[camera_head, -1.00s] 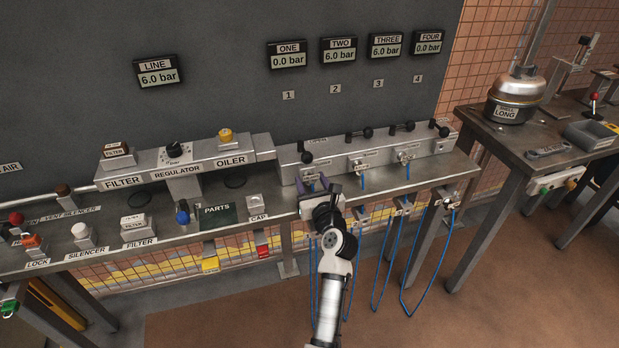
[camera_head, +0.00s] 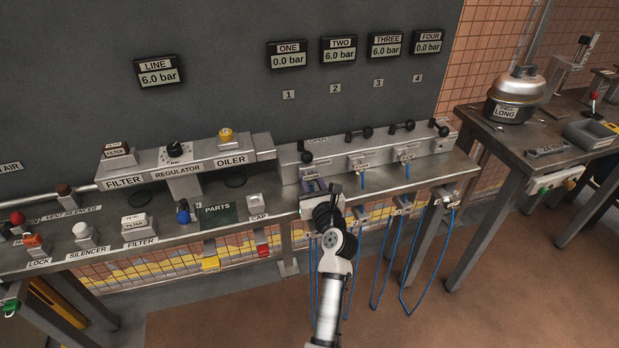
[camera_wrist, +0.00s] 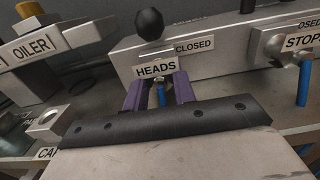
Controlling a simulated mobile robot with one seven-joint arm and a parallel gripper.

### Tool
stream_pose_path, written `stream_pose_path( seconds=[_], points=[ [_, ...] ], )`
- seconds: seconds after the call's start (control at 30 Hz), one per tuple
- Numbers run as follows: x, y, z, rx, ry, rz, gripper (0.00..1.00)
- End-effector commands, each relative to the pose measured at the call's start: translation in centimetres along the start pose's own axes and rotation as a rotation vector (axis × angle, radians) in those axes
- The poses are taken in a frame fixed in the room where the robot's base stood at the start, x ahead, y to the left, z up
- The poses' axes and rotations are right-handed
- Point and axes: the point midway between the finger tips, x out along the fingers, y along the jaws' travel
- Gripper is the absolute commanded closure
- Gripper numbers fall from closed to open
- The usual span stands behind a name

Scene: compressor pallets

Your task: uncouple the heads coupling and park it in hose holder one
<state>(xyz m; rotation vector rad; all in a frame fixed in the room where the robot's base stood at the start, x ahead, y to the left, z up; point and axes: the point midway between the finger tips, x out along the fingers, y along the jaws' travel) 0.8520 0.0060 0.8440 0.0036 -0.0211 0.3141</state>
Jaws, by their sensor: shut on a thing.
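The heads coupling (camera_wrist: 161,92) has a blue hose end and sits at the outlet under the white HEADS label (camera_wrist: 156,67) in the wrist view. My gripper (camera_wrist: 160,97) has its purple fingers shut on the coupling, one on each side. In the head view my gripper (camera_head: 316,186) is at the first station of the grey manifold (camera_head: 333,163), and it hides most of the coupling. Hose holder one cannot be made out; my arm covers the bench edge there. The gauge marked ONE (camera_head: 288,55) reads 0.0 bar.
A black-knobbed valve handle (camera_wrist: 150,24) stands just above the HEADS label, beside a CLOSED label. The STOP outlet (camera_wrist: 278,46) with its blue hose is to the right. The oiler (camera_wrist: 36,45) and cap block (camera_wrist: 48,122) are at left. Blue hoses (camera_head: 386,262) hang below the bench.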

Motion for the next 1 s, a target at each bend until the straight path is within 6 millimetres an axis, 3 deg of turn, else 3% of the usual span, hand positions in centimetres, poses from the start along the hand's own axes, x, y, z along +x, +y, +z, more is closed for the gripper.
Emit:
stream_pose_path(
  seconds=[1.0],
  points=[
    [-4.1,0.0,0.0,0.000,0.001,0.000,1.00]
  ],
)
